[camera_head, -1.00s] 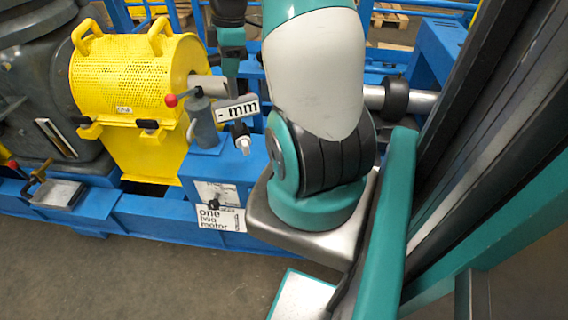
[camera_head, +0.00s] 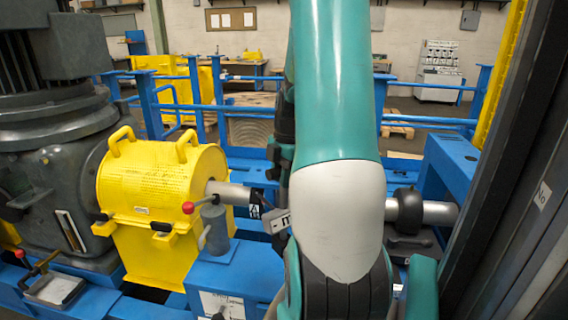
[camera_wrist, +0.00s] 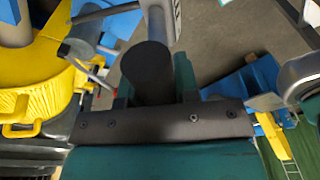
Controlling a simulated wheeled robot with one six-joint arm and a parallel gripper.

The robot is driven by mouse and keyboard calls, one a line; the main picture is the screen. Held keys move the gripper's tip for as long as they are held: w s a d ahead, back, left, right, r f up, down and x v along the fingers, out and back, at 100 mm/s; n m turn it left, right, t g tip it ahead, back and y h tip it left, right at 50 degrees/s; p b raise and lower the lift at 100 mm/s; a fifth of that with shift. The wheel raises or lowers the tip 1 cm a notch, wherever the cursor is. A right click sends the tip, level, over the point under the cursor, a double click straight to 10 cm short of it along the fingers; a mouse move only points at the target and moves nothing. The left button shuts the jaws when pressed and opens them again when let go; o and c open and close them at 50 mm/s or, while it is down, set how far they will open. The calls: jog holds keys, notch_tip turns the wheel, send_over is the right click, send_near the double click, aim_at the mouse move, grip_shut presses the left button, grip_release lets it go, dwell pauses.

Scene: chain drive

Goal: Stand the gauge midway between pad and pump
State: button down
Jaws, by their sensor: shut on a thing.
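In the wrist view a black cylinder (camera_wrist: 147,72) with a grey stem, likely the gauge, stands between the fingers of my gripper (camera_wrist: 148,98). My gripper is shut on it, above the floor. The pump appears to be the grey cylinder (camera_head: 214,228) with a red-knobbed lever, upright on the blue frame left of the gauge. It seems to show in the wrist view too (camera_wrist: 85,36). I cannot make out the pad for certain.
A yellow perforated guard (camera_head: 160,185) covers the shaft beside a grey motor (camera_head: 60,185). A grey tray (camera_head: 55,289) with a red-handled clamp sits at the front left. A shaft with a black collar (camera_head: 409,210) runs right of my arm. Blue rails stand behind.

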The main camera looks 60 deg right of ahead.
aim_at(283, 221)
notch_tip(283, 221, down, 14)
jog(key=shift+r+p, duration=0.1)
jog(key=shift+p, duration=0.35)
jog(key=c, duration=0.8)
grip_release()
jog(key=shift+c, duration=0.2)
